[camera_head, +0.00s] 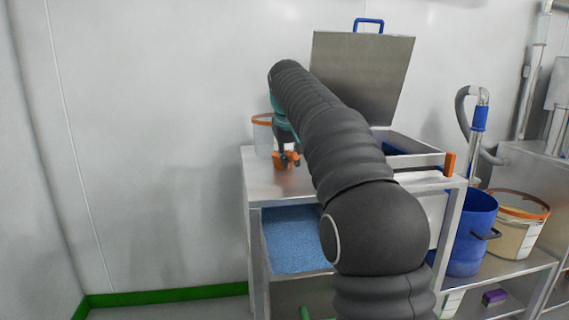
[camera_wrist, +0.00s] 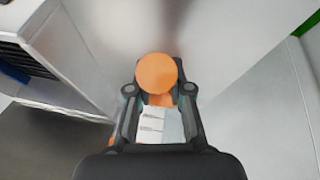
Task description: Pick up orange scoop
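The orange scoop (camera_head: 280,161) is at the end of my gripper (camera_head: 288,158), low over the left part of the metal tabletop. In the wrist view a round orange part of the scoop (camera_wrist: 157,73) sits between the fingers of my gripper (camera_wrist: 158,90), with a narrower orange piece just below it. The dark fingers lie close along both sides. I cannot tell whether they press on it or whether the scoop touches the tabletop. My arm hides much of the bench in the head view.
A clear tub with an orange rim (camera_head: 263,138) stands at the bench's back left. A steel bin with a raised lid (camera_head: 365,75) is to the right. A blue bucket (camera_head: 468,235) and an orange-rimmed bucket (camera_head: 516,228) stand lower right. The bench top (camera_head: 262,180) is clear at front left.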

